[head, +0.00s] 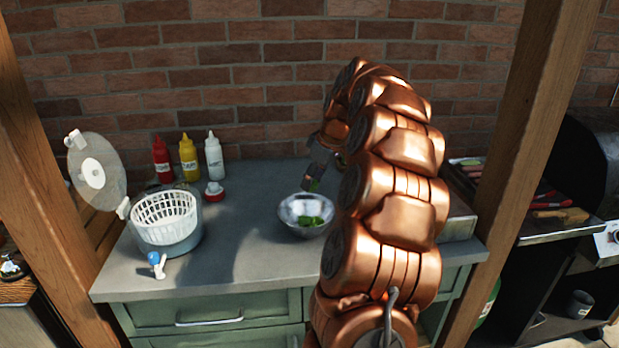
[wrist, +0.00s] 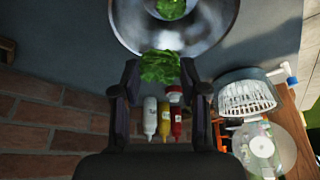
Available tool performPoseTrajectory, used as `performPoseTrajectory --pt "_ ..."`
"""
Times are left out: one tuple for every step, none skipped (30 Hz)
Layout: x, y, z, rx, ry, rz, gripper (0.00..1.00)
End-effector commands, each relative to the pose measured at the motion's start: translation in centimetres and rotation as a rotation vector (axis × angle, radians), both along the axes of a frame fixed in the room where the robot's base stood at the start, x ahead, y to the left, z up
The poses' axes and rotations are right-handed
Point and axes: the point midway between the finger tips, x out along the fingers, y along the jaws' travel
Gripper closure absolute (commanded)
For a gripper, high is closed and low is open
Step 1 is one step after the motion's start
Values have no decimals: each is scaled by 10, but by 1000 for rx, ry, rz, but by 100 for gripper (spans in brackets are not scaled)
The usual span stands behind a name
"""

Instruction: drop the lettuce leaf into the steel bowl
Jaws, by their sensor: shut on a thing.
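The steel bowl (head: 286,212) stands on the grey counter, with some green leaf pieces (head: 311,221) lying inside it. It also shows at the top of the wrist view (wrist: 207,34), partly cut off, with green inside. My gripper (head: 313,182) is above the bowl, near its back rim. In the wrist view the two fingers are shut on a curly green lettuce leaf (wrist: 160,67), which sticks out past the fingertips. In the head view only a small bit of the held leaf shows. The exact height of the leaf above the bowl is hard to tell.
A salad spinner with a white basket (head: 165,212) stands left of the bowl, its clear lid (head: 96,173) leaning at the far left. Red (head: 162,160), yellow (head: 189,158) and white (head: 214,158) bottles stand by the brick wall. The counter between spinner and bowl is clear.

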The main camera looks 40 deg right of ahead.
Motion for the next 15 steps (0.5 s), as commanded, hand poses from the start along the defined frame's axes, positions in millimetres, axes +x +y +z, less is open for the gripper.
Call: performPoseTrajectory --pt "0 0 -4 1 1 -1 72" --pt "0 0 -7 1 0 -1 72" --pt "0 0 -10 0 0 -1 72" --pt "0 0 -13 0 0 -1 72" --pt "0 0 -16 0 0 -1 72" --pt "0 1 -21 2 0 -1 72" --pt "0 1 -24 1 1 -1 72" --pt "0 1 -28 2 2 -1 72" --pt "-1 1 -32 3 3 -1 72" --pt "-1 1 -35 3 3 -1 72" --pt "0 1 -38 3 3 -2 72" --pt "0 1 -42 2 2 -1 72" --pt "0 1 -44 2 0 -1 72" --pt "0 0 -46 1 0 -2 72" --pt "0 0 -49 0 -1 -2 72"
